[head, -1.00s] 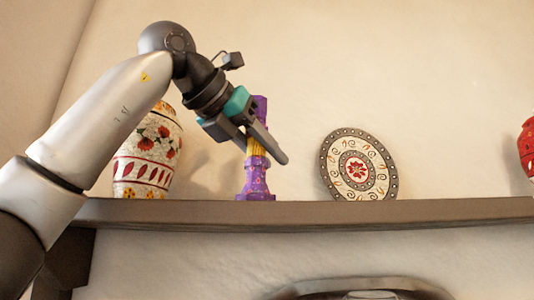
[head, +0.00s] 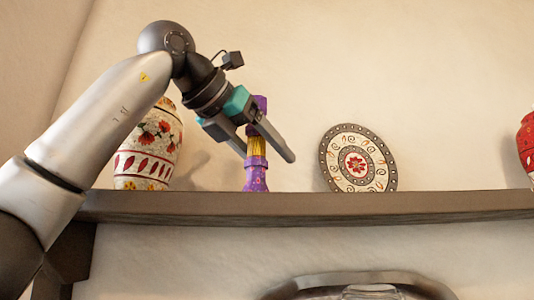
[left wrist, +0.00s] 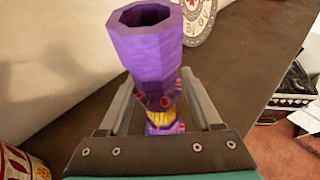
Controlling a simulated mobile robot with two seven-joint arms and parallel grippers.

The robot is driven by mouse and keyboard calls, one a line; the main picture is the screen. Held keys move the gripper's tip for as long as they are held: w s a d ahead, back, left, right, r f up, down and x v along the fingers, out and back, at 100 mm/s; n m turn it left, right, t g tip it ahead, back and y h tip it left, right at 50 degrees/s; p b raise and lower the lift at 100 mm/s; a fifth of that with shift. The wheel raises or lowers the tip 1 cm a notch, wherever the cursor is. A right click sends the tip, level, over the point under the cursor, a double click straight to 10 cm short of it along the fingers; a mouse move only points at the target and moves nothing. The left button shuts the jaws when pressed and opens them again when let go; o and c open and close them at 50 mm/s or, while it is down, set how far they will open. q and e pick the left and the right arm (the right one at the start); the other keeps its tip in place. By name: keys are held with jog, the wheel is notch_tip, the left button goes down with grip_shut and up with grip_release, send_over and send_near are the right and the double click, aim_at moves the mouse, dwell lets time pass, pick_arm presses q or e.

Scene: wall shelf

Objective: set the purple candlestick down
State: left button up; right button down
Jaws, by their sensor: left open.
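The purple candlestick (head: 256,172) stands upright on the wall shelf (head: 320,205), left of the middle in the head view. My left gripper (head: 268,156) is open, with one finger on each side of the candlestick. In the left wrist view the candlestick's hollow purple top (left wrist: 150,45) rises between the spread fingers (left wrist: 160,100). Whether a finger touches it I cannot tell. My right gripper is not in view.
A floral vase (head: 148,150) stands to the left, partly behind my left arm. A round patterned plate (head: 358,158) leans on the wall to the right. A red vase (head: 527,145) is at the right edge. The shelf between candlestick and plate is clear.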

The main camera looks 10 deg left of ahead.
pick_arm(q)
jog(key=v, duration=1.5)
jog(key=shift+s+b, duration=0.15)
jog(key=shift+b, duration=0.3)
